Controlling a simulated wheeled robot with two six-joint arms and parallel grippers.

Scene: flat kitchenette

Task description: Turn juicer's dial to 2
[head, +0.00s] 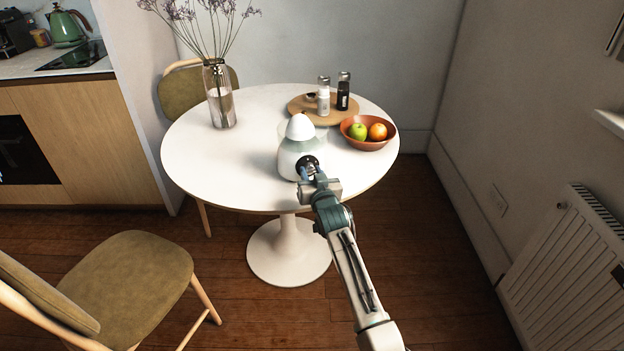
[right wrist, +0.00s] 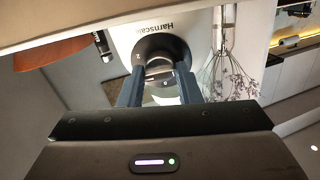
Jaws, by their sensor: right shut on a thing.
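The white juicer (head: 300,137) stands upright on the round white table (head: 190,150), near its front edge, with a white cone on top. Its dark dial faces me and is partly hidden by my gripper in the head view. In the right wrist view the juicer's body (right wrist: 130,35) carries lettering, and the dial (right wrist: 160,62) sits between my fingers. My right gripper (head: 310,174) reaches the juicer's front; in the right wrist view it (right wrist: 160,88) is shut on the dial. I cannot read which number the dial is set to. My left gripper is not in view.
A terracotta bowl (head: 368,142) with a green and an orange fruit stands right of the juicer. Behind are a wooden board (head: 300,105) with two shakers and, at left, a glass vase (head: 219,95). A chair (head: 130,280) stands front left; a radiator (head: 565,270) is at right.

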